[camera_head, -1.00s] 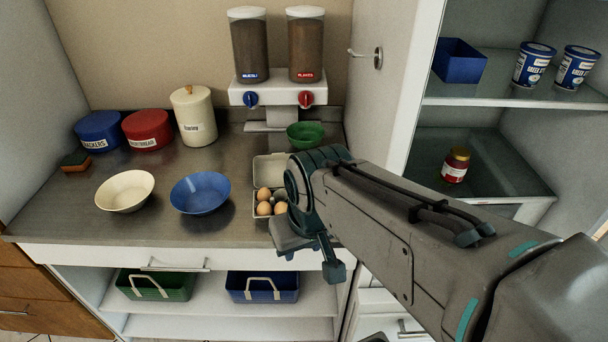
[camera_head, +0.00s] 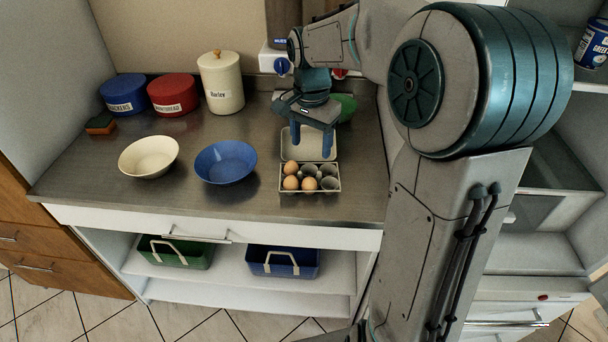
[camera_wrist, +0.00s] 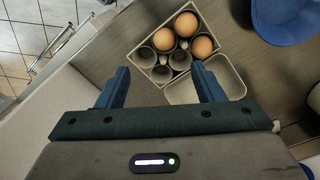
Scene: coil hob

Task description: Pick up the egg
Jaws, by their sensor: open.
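Three brown eggs sit in an open grey egg carton (camera_head: 310,190) on the steel counter. In the head view, one egg (camera_head: 291,167) is at the back left, one egg (camera_head: 290,183) at the front left and one egg (camera_head: 309,184) at the front middle. The other cups look empty. In the wrist view, the eggs (camera_wrist: 186,24) show beyond the fingertips, in the carton (camera_wrist: 152,66). My gripper (camera_head: 310,146) points down over the carton's lid (camera_head: 322,144). Its two blue fingers are apart with nothing between them, also in the wrist view (camera_wrist: 162,78).
A blue bowl (camera_head: 225,162) and a cream bowl (camera_head: 149,157) stand left of the carton. Canisters (camera_head: 221,84) line the back left. A green bowl (camera_head: 346,105) and a dispenser (camera_head: 273,60) are behind my gripper. The counter front is clear.

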